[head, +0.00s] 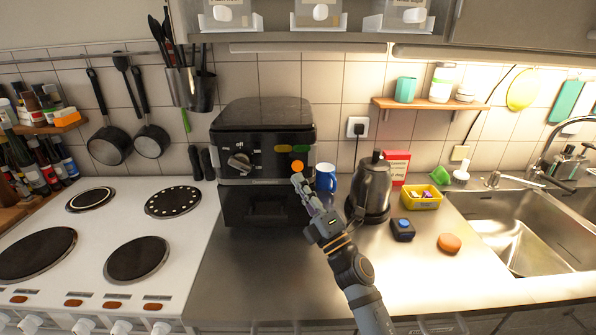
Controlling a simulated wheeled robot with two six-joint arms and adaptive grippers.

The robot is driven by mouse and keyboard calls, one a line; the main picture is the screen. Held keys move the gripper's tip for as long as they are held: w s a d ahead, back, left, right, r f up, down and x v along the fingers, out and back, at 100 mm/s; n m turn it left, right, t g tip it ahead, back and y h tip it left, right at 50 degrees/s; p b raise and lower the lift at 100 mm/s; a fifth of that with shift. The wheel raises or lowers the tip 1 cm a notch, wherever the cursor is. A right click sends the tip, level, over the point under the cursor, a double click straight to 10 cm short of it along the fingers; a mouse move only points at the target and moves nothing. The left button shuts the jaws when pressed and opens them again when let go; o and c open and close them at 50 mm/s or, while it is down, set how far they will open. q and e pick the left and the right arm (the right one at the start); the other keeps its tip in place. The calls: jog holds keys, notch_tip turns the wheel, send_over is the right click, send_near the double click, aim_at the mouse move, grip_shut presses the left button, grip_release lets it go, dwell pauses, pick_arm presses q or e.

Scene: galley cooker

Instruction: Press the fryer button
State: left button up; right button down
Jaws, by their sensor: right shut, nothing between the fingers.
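The black fryer (266,150) stands on the steel counter between the cooker and the kettle. Its front panel has a dial (240,161) at the left, small green and yellow patches, and a round orange button (297,166) at the right. My right gripper (298,180) is shut and empty. In the picture its fingertips lie just below the orange button, in front of the fryer's right edge. I cannot tell whether the tips touch the panel. My left gripper is not in view.
A blue mug (326,178) and a dark kettle (371,188) stand close right of my right gripper. A yellow basket (421,198), a dark box (403,230) and an orange sponge (449,243) lie further right. The counter (250,275) before the fryer is clear.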

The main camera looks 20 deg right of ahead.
aim_at(298, 167)
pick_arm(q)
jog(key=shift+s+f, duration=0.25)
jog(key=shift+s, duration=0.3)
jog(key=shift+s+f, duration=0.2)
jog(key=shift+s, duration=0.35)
pick_arm(e)
jog(key=w, duration=0.3)
jog(key=shift+d, duration=0.4)
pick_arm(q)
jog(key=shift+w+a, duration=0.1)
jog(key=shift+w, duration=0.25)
pick_arm(e)
jog(key=shift+s, duration=0.1)
jog(key=shift+w+d, duration=0.1)
jog(key=shift+w, duration=0.3)
pick_arm(q)
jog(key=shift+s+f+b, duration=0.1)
jog(key=shift+b, duration=0.2)
pick_arm(e)
jog(key=shift+w+d, duration=0.1)
jog(key=shift+w, duration=0.25)
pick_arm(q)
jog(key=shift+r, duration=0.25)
pick_arm(e)
jog(key=shift+s+a, duration=0.25)
jog(key=shift+s, duration=0.55)
